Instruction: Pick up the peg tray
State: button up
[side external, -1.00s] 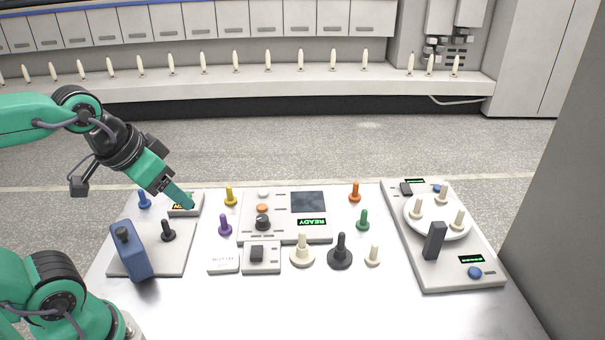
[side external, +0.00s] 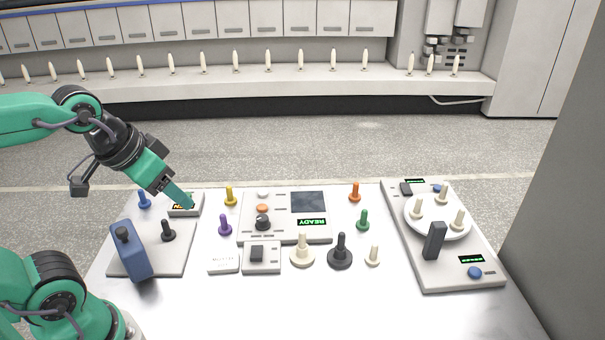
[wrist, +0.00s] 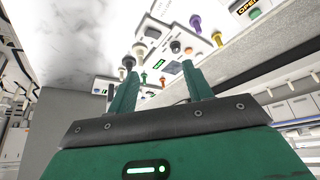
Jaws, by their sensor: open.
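The likely peg tray is a round white dish (side external: 437,211) with light upright pegs (side external: 458,220) on it. It sits on a long grey panel (side external: 459,257) at the right of the table in the side view. I cannot pick it out in the wrist view. My gripper (side external: 190,204) is far to its left, pointing down and right over the back of the left grey plate. In the wrist view, my two green fingers (wrist: 161,84) stand apart, and I see nothing held between them.
A black upright block (side external: 434,241) stands at the dish's front edge. A console (side external: 286,232) with a READY display and several coloured pegs lie between my gripper and the dish. A tall blue block (side external: 132,255) stands at left. The table's front is clear.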

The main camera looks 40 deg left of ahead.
jog(key=shift+w+r, duration=0.1)
jog(key=shift+w, duration=0.05)
jog(key=m+g, duration=0.4)
send_over(343, 234)
jog(key=s+a, duration=0.5)
notch_tip(343, 234, down, 7)
jog(key=shift+m+g, duration=0.7)
jog(key=shift+g, duration=0.1)
jog(key=w+d+f, duration=0.1)
jog(key=f, duration=0.1)
jog(key=w+d+f, duration=0.2)
jog(key=f, duration=0.1)
jog(key=w+d+f, duration=0.1)
jog(key=w+f, duration=0.1)
jog(key=f, duration=0.1)
jog(key=shift+d, duration=0.35)
jog(key=shift+w+d+f, duration=0.15)
jog(key=shift+d+f, duration=0.05)
jog(key=shift+f, duration=1.4)
jog(key=shift+f, duration=0.1)
